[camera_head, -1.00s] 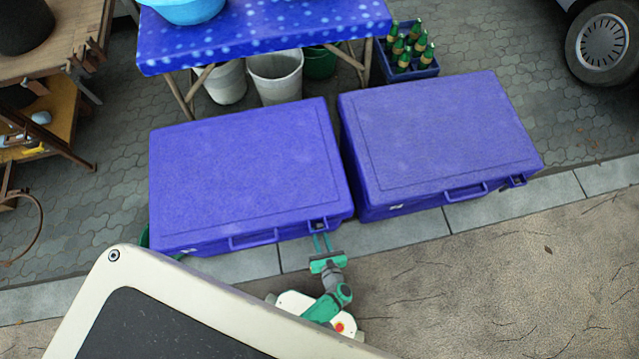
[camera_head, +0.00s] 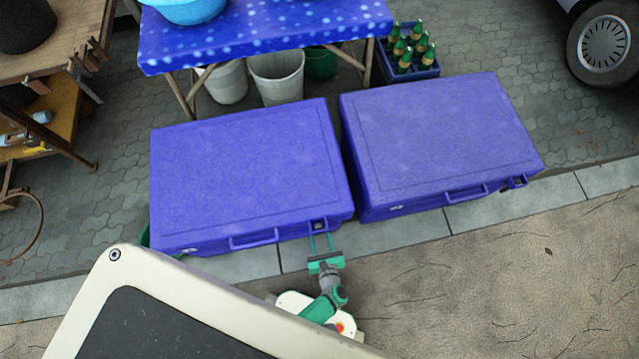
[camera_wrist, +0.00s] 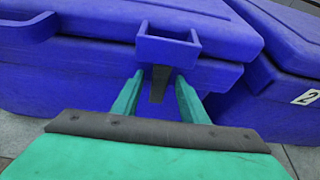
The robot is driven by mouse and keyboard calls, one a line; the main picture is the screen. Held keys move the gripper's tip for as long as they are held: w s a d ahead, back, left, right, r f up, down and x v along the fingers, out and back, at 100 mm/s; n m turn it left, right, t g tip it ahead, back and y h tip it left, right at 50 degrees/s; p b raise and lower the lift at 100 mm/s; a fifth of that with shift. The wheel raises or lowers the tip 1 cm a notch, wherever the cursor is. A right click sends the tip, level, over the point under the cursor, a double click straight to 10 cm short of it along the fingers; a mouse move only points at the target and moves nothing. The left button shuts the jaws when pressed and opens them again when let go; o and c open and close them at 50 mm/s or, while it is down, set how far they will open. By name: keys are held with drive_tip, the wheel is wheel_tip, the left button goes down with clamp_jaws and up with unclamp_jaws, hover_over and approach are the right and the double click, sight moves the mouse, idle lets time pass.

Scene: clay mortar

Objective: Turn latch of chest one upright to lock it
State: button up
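The left blue chest (camera_head: 245,170), taken as chest one, stands shut, its handle (camera_head: 253,239) facing me. At the right of its front a blue bracket (camera_wrist: 167,52) sticks out; it also shows in the head view (camera_head: 318,226). Below the bracket, a dark grey latch piece (camera_wrist: 159,84) hangs roughly vertical in the wrist view. My green gripper (camera_wrist: 158,92) is open, with one finger on each side of the latch and visible gaps. In the head view my gripper (camera_head: 321,243) is at the chest's front right corner. The latch's upper end is hidden by the bracket.
A second blue chest (camera_head: 440,140) stands close on the right; its white "2" label (camera_wrist: 306,97) shows. A blue spotted table (camera_head: 260,35), buckets (camera_head: 275,76) and a bottle crate (camera_head: 405,68) are behind. The paved ground in front and right is clear.

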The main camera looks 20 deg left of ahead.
drive_tip(key=v, duration=1)
drive_tip(key=shift+s+d+r, duration=0.15)
drive_tip(key=shift+s, duration=0.15)
idle(0.4)
